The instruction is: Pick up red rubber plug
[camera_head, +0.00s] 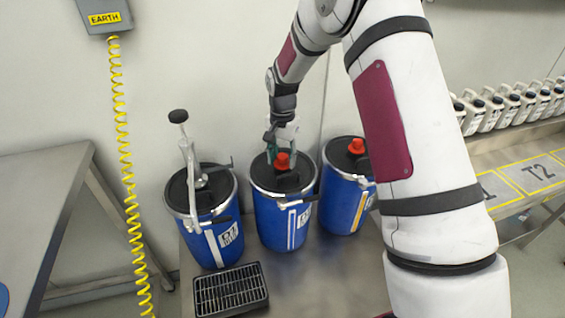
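A red rubber plug (282,161) stands on the black lid of the middle blue drum (268,222). A second red plug (356,146) stands on the lid of the right blue drum (340,203). My gripper (282,148) points down over the middle drum, right at its red plug. Its teal finger parts show beside and behind the plug. The view is too small to tell whether the fingers touch the plug or how far apart they are.
The left blue drum (226,243) carries an upright hand pump (189,165). A black grated tray (231,290) lies in front of it on the metal bench (325,275). A yellow coiled earth cable (128,190) hangs at left. White bottles (508,106) line the right shelf.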

